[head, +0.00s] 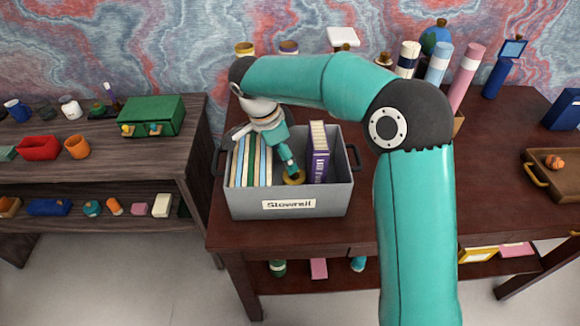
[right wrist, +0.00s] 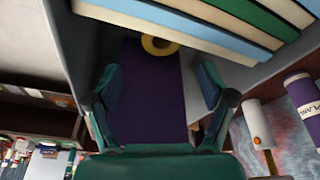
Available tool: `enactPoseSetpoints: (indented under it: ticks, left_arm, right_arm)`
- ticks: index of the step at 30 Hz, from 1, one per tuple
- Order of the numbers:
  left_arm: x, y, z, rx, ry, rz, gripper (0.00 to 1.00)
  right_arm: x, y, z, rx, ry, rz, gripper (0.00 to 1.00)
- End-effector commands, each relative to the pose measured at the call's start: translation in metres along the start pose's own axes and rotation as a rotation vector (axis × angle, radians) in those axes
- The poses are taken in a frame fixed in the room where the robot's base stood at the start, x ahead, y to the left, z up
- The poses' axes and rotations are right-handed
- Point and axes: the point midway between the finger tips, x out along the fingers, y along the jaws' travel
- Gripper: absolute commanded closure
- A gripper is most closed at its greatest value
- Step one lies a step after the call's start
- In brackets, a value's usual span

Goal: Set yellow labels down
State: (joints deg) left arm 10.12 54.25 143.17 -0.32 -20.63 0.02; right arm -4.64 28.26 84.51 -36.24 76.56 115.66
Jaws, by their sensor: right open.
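The yellow labels, a small yellow roll (head: 294,179), lie low inside the grey bin (head: 250,204) marked "Slowroll", between the striped row of books and the purple book (head: 319,155). In the right wrist view the yellow roll (right wrist: 160,45) shows as a ring beyond the fingertips, partly cut off by the purple surface. My right gripper (head: 288,165) reaches down into the bin just above the roll. In the right wrist view its fingers (right wrist: 160,88) are apart, with the purple book (right wrist: 150,100) showing between them. Whether they touch the roll cannot be told. My left gripper is not in view.
A row of thin books (head: 252,160) fills the bin's left side. The bin stands on the dark red desk (head: 400,225). Bottles and tubes (head: 437,65) stand behind my right arm. A wooden tray (head: 556,180) sits at the right. A side shelf holds a green case (head: 152,115).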

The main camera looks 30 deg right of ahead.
Motion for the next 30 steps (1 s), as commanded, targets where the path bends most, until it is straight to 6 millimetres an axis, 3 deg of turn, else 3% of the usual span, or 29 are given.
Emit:
enactPoseSetpoints:
  ticks: [3,7,24,30]
  left_arm:
    - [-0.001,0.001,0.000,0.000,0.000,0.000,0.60]
    - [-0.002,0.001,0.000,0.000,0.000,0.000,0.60]
    - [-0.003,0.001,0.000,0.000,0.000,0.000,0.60]
    - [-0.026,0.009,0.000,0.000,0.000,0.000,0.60]
  right_arm:
    - [-0.019,-0.001,0.000,0.001,-0.001,-0.004,0.18]
    - [-0.029,-0.001,0.000,0.001,-0.002,-0.003,0.18]
    - [-0.033,0.000,-0.001,0.002,-0.002,-0.003,0.18]
    - [-0.056,0.000,-0.007,0.002,-0.003,-0.003,0.18]
